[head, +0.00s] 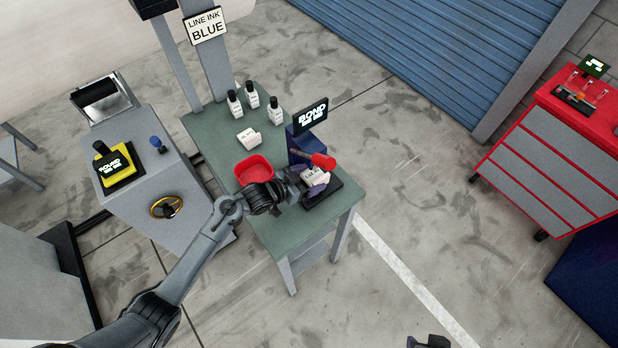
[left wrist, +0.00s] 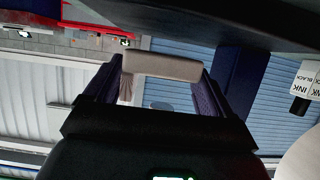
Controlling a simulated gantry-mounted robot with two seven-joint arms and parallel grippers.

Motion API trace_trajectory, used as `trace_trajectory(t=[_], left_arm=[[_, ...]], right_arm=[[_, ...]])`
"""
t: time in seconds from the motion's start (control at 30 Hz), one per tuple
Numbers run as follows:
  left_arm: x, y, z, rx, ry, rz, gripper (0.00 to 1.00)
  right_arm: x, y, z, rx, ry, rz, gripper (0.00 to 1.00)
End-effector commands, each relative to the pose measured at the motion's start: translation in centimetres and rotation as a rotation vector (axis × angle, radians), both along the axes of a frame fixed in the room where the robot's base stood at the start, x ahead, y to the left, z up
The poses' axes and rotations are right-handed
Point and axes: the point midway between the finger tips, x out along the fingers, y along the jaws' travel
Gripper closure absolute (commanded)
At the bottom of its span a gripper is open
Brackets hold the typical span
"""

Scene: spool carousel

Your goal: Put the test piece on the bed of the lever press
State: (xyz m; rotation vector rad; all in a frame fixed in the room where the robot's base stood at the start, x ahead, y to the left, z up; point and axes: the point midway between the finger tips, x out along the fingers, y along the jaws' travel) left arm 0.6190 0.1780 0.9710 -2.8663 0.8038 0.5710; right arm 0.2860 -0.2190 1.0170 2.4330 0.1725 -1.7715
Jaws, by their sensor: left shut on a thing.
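The lever press stands at the right end of the green table, with a dark blue column (head: 301,148), a red knob (head: 323,161) and a black base (head: 337,190). My left gripper (head: 315,179) is at the press, over the base and below the knob. It is shut on the pale test piece (head: 311,175), which also shows as a beige block between the fingers in the left wrist view (left wrist: 160,65). I cannot tell whether the piece touches the bed, as the gripper hides it. A dark part at the bottom edge seems to be my right gripper (head: 430,342), mostly cut off.
On the green table (head: 275,222) are a red tray (head: 254,168), a white labelled block (head: 248,137) and several white bottles (head: 274,112). A grey machine (head: 150,180) with a yellow handwheel stands to the left. A red tool cabinet (head: 560,140) is far right, across open floor.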

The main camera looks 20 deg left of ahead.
Motion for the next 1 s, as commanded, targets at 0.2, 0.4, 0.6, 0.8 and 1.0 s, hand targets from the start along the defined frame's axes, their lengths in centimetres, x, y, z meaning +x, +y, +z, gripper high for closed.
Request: trace_trajectory(t=[0.2,0.4,0.6,0.8,1.0], left_arm=[[0.0,0.0,-0.1,0.000,-0.004,-0.001,0.53],[0.0,0.0,-0.5,0.000,-0.002,0.000,0.53],[0.0,0.0,-1.1,0.000,-0.001,0.000,0.53],[0.0,0.0,-1.4,0.001,-0.003,-0.001,0.53],[0.0,0.0,-1.4,0.000,-0.001,0.000,0.00]], right_arm=[[0.0,0.1,0.0,0.005,0.001,-0.003,0.57],[0.0,0.1,-0.2,0.007,0.000,-0.004,0.57],[0.0,0.1,-0.5,0.006,0.001,-0.004,0.57],[0.0,0.1,-0.6,0.003,0.000,-0.002,0.57],[0.0,-0.1,-0.6,-0.003,0.001,0.002,0.57]])
